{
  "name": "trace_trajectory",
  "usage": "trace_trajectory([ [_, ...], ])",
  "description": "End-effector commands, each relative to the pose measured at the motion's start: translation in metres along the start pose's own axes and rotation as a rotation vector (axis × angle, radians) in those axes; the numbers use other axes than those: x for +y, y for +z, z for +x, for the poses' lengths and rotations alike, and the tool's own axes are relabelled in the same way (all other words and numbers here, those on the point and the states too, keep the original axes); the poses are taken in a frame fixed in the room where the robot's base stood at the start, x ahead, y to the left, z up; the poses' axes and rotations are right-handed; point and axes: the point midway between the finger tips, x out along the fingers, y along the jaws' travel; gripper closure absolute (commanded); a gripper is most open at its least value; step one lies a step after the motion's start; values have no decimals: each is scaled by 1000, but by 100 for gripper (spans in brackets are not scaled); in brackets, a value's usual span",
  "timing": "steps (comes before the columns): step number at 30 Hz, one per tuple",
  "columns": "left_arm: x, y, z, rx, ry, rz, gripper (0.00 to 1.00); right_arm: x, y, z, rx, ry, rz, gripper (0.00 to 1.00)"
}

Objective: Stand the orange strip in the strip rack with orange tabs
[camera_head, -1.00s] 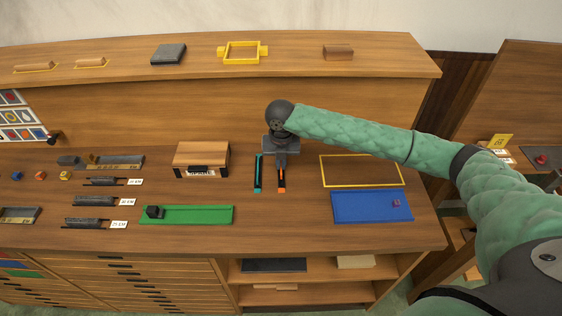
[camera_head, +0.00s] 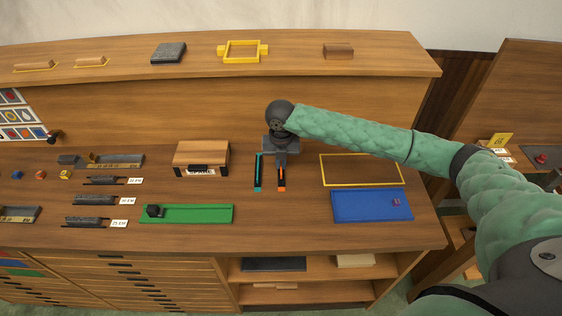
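The orange strip (camera_head: 281,184) is a narrow dark piece with orange ends or edges, lying lengthwise on the bench near the middle. A similar strip with teal edges (camera_head: 258,175) lies just to its left. My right gripper (camera_head: 282,155) points down over the far end of the orange strip and hides that end. Its fingers are too small and hidden to tell whether they are open, shut or touching the strip. I cannot make out a rack with orange tabs for certain. My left gripper is not in view.
A wooden box (camera_head: 202,155) stands left of the strips. A green tray (camera_head: 200,214) lies at front left, a blue mat (camera_head: 350,207) and yellow outline (camera_head: 322,170) at right. Labelled dark racks (camera_head: 90,199) lie at left. A yellow frame (camera_head: 221,52) sits on the upper shelf. Bench in front of the strips is clear.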

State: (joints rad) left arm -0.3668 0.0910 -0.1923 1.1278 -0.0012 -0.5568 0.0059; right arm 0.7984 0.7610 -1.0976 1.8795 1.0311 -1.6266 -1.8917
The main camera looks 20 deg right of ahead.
Motion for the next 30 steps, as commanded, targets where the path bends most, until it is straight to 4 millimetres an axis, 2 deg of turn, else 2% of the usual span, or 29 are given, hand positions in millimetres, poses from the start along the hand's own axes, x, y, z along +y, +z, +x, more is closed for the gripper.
trace_trajectory([
  [11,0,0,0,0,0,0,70,0,0,3,0,0,0,100],
  [15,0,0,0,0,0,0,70,0,0,3,0,0,0,72],
  [16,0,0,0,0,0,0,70,0,0,3,0,0,0,70],
  [30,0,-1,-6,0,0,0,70,0,0,-3,0,0,0,70],
])
